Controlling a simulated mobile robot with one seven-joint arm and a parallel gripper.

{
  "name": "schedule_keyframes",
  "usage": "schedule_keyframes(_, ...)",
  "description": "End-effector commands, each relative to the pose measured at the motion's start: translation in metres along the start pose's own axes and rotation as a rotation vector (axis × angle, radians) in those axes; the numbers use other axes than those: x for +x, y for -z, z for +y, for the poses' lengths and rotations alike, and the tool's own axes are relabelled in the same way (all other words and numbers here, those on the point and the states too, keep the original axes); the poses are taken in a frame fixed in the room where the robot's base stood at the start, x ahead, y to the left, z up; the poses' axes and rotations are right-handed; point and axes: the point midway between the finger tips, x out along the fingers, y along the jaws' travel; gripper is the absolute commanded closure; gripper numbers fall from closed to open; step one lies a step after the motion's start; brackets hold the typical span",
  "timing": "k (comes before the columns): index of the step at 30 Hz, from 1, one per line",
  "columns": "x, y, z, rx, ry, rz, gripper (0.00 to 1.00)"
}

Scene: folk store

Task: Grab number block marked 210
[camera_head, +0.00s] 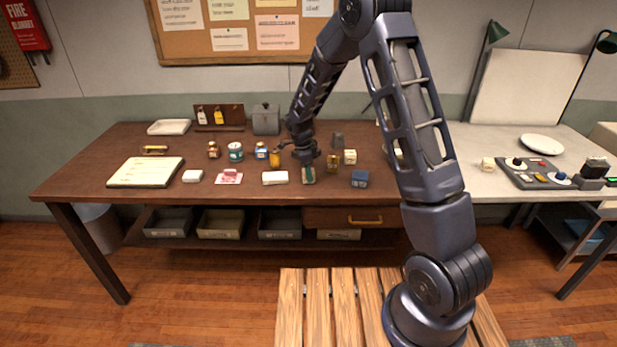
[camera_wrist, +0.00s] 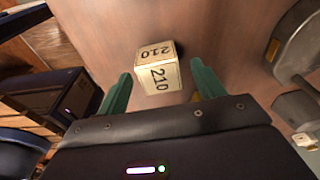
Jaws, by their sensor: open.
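The number block marked 210 (camera_wrist: 158,76) is a cream cube with dark digits on its top and near faces in the wrist view. It rests on the brown table. My gripper (camera_wrist: 161,70) is open, with its green fingers on either side of the block's near part. Gaps show between the block and both fingers. In the head view, my gripper (camera_head: 308,170) is low over the front middle of the table. I cannot clearly make out the 210 block in that view.
A cream block (camera_head: 350,157) and a blue block (camera_head: 360,179) stand right of my gripper. A white block (camera_head: 275,178) lies at the front.

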Motion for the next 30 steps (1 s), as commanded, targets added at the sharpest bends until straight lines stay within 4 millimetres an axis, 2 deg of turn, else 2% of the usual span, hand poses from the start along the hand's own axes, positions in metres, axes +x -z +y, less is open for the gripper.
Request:
schedule_keyframes(3, 0.012, 0.000, 0.000, 0.000, 0.000, 0.000, 0.32)
schedule_keyframes(10, 0.015, 0.000, 0.000, 0.000, 0.001, 0.000, 0.32)
schedule_keyframes(11, 0.015, 0.000, 0.000, 0.000, 0.001, 0.000, 0.36)
schedule_keyframes(15, 0.014, 0.000, 0.000, 0.000, 0.001, 0.000, 0.63)
schedule_keyframes(18, 0.014, 0.000, 0.000, 0.000, 0.001, 0.000, 0.80)
schedule_keyframes(26, 0.013, 0.000, 0.000, 0.000, 0.001, 0.000, 0.80)
schedule_keyframes(30, 0.004, 0.002, -0.001, 0.000, 0.003, -0.001, 0.80)
